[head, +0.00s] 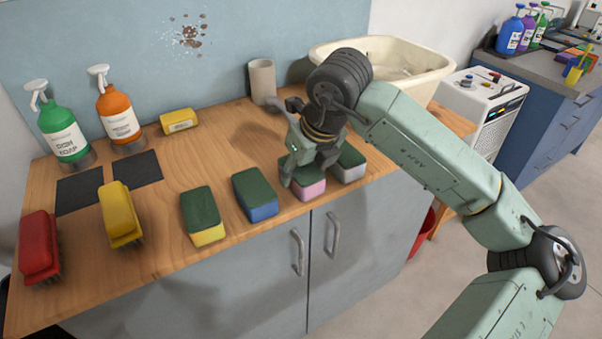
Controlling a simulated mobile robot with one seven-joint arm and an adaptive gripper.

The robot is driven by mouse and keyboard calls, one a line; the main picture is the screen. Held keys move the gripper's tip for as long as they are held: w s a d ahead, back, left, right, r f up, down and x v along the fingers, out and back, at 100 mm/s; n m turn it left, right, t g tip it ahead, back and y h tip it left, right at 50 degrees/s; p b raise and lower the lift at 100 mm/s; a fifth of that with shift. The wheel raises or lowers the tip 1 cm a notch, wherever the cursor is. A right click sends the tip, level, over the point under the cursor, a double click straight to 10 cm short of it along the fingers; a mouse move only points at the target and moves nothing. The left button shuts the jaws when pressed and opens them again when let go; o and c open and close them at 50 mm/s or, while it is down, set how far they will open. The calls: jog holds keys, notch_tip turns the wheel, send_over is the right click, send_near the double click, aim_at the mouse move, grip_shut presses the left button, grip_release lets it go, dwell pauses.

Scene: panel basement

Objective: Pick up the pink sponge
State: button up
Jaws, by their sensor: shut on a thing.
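The pink sponge (311,190) has a dark green top and a pink lower body. It sits near the front edge of the wooden counter, in the row of sponges, between the blue sponge and the pale sponge. My gripper (301,180) points down over it and is shut on it. The fingers and wrist cover much of its top. I cannot tell whether the sponge touches the counter or is slightly raised.
Beside it are a blue sponge (255,195) on the left and a pale sponge (350,164) on the right, both close. A yellow sponge (203,214), yellow brush (121,213) and red brush (40,247) lie further left. A beige cup (262,81) and basin (390,62) stand behind.

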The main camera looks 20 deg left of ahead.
jog(key=shift+r, duration=0.1)
jog(key=shift+r+p, duration=0.3)
jog(key=shift+p, duration=0.45)
jog(key=shift+r+b, duration=0.25)
jog(key=shift+b, duration=0.05)
notch_tip(320, 180, up, 9)
jog(key=shift+r+b, duration=0.15)
jog(key=shift+b, duration=0.85)
